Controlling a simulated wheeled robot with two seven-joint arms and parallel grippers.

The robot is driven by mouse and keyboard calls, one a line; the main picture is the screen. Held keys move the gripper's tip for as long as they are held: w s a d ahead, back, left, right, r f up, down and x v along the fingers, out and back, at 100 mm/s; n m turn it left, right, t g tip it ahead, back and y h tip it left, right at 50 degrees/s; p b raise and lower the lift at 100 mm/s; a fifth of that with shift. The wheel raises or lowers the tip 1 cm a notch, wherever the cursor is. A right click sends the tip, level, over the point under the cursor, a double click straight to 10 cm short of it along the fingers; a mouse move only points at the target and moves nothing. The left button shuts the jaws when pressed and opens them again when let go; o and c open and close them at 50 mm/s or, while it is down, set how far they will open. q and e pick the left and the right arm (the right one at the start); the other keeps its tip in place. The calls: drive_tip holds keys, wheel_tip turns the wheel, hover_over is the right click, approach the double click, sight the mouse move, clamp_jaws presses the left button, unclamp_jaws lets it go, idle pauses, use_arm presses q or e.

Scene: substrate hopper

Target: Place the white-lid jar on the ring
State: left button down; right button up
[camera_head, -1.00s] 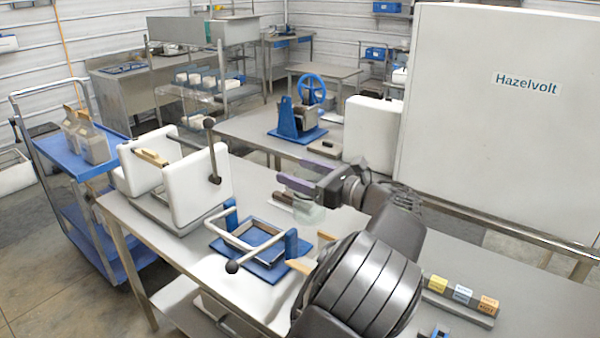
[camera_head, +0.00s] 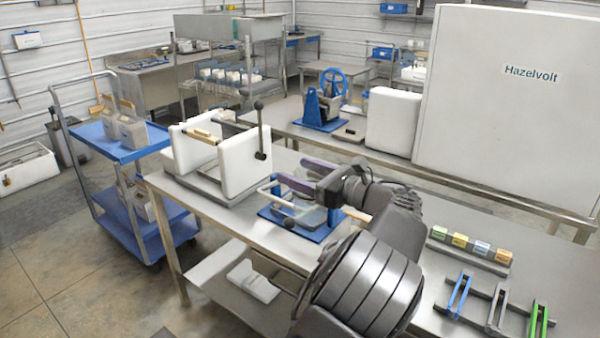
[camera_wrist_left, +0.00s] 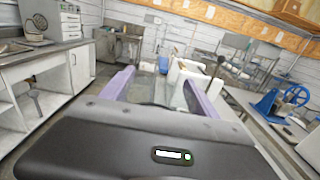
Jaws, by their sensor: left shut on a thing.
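My left gripper (camera_head: 298,182), with lilac fingers, is shut on a clear, see-through jar (camera_head: 311,214). The jar hangs below the fingers and overlaps the blue-based frame in the head view, so its height over the table is hard to tell. In the left wrist view the lilac fingers (camera_wrist_left: 158,90) stand apart, with faint glass between them. The jar's lid is hidden or too unclear to make out. I cannot pick out the ring in either view. My right gripper is not in view.
A blue-based frame (camera_head: 328,232) with a white handle stands on the steel table. Behind it is a white-sided hopper (camera_head: 243,155) with a lever. Coloured blocks (camera_head: 461,241) and clips (camera_head: 497,305) lie at right. A blue cart (camera_head: 110,140) stands left.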

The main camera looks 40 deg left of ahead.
use_arm(q)
drive_tip(key=shift+s+f, duration=0.2)
drive_tip(key=shift+s, duration=0.1)
drive_tip(key=shift+m+t, duration=0.3)
drive_tip(key=shift+t, duration=0.2)
drive_tip(key=f, duration=0.4)
drive_tip(key=shift+w+d+f, duration=0.15)
drive_tip(key=shift+w+d, duration=0.05)
drive_tip(key=shift+w, duration=0.2)
drive_tip(key=s+d+f+m+t+h+b, duration=0.2)
drive_tip(key=s+d+f+m+t+b, duration=0.1)
drive_tip(key=d+f, duration=0.9)
drive_tip(key=s+d+f+m+t+h+b, duration=0.1)
drive_tip(key=s+d+f+m+t+b, duration=0.3)
drive_tip(key=d+f, duration=0.9)
wheel_tip(320, 180, down, 4)
drive_tip(key=s+t+b, duration=0.1)
drive_tip(key=s+t, duration=0.1)
drive_tip(key=t, duration=0.1)
drive_tip(key=shift+f+h, duration=0.15)
drive_tip(key=shift+h, duration=0.25)
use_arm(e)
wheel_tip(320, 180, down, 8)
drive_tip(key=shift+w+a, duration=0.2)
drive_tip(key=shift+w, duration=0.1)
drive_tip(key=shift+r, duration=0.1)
